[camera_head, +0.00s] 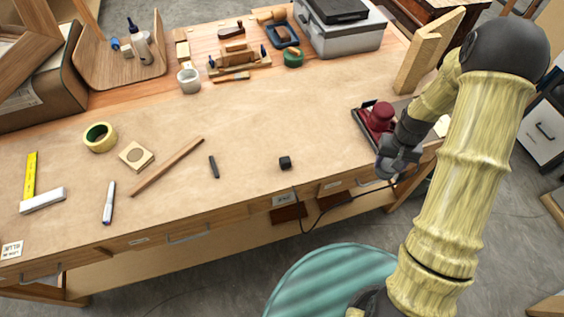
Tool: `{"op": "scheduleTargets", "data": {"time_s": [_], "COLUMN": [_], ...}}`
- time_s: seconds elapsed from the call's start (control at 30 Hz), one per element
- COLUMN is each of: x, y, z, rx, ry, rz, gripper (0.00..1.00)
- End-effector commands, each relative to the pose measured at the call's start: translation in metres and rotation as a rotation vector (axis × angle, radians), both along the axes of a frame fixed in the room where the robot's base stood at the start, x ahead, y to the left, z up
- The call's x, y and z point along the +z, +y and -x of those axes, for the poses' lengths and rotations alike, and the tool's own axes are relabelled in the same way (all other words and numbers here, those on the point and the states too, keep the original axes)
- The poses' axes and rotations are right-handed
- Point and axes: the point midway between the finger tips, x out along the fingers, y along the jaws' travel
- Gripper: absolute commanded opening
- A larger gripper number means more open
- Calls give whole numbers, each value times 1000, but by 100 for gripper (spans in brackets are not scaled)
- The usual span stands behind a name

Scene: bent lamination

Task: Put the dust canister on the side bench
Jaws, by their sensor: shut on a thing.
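My gripper (391,168) is at the front right edge of the workbench, just below a maroon power tool (379,117) in a dark tray. It is shut on a small dark grey thing, which seems to be the dust canister. The gripper and wrist hide most of it, so its shape and whether it touches the bench edge cannot be told. I cannot tell for sure which surface is the side bench; a dark wooden top (447,7) shows at the top right, apart from the workbench.
The workbench (255,125) is clear in its middle. A small black block (285,162), a dark marker (214,167), a wooden strip (167,167) and a tape roll (100,137) lie on it. A grey toolbox (342,38) stands at the back. A wooden upright (425,55) rises at the right.

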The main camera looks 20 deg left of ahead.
Motion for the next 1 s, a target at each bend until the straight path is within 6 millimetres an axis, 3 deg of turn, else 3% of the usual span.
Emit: {"op": "scheduleTargets", "data": {"time_s": [0.3, 0.4, 1.0], "x": [-67, -78, -80], "y": [-1, -2, 0], "z": [6, 7, 7], "rx": [-62, -76, -76], "ry": [5, 2, -1], "rz": [5, 7, 7], "gripper": [25, 25, 25]}}
